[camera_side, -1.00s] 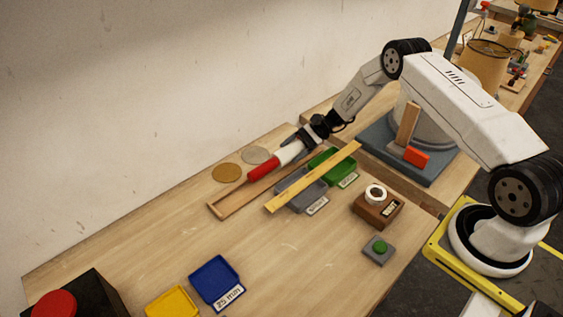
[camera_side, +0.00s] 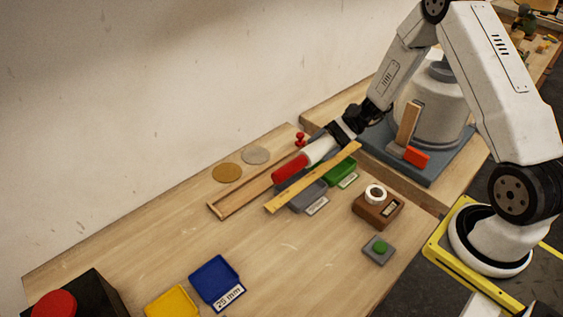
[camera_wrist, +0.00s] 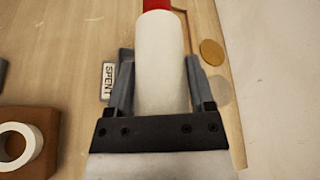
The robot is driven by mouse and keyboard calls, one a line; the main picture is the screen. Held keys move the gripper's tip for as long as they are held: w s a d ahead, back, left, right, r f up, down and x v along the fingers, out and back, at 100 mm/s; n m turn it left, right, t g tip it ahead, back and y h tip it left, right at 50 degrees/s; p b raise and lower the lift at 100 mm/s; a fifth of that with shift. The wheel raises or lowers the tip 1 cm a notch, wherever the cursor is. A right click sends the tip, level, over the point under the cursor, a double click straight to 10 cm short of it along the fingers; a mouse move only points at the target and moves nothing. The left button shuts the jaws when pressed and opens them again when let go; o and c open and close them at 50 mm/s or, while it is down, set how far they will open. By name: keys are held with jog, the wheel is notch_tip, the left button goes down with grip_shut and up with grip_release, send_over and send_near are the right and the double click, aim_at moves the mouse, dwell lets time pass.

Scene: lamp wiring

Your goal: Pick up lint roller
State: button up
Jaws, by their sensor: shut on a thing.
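The lint roller has a white roll (camera_side: 320,150) and a red handle (camera_side: 289,168). In the side view it is tilted, with the red end lower and toward the left. My gripper (camera_side: 338,134) is shut on the white end of the roller. In the wrist view the white roll (camera_wrist: 160,62) lies between my two fingers, and my gripper (camera_wrist: 156,85) grips it from both sides. The red part (camera_wrist: 156,5) runs out of the top of the picture. The roller appears raised over the trays; its exact height is hard to tell.
Below are a wooden tray (camera_side: 222,213), grey bin (camera_side: 308,199), green bin (camera_side: 343,177) and wooden strip (camera_side: 281,204). A brown block with a white ring (camera_side: 376,194) stands right. A blue bin (camera_side: 211,287) is at front. The table's middle is clear.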

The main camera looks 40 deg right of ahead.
jog(key=shift+s+a+r, duration=0.1)
jog(key=shift+s+r, duration=0.25)
jog(key=shift+s, duration=0.45)
jog(key=shift+s+r, duration=0.35)
jog(key=shift+s, duration=0.4)
jog(key=shift+a, duration=0.1)
send_over(305, 251)
notch_tip(305, 251, down, 6)
jog(key=shift+f, duration=2)
jog(key=shift+f, duration=1.8)
jog(key=shift+f, duration=0.15)
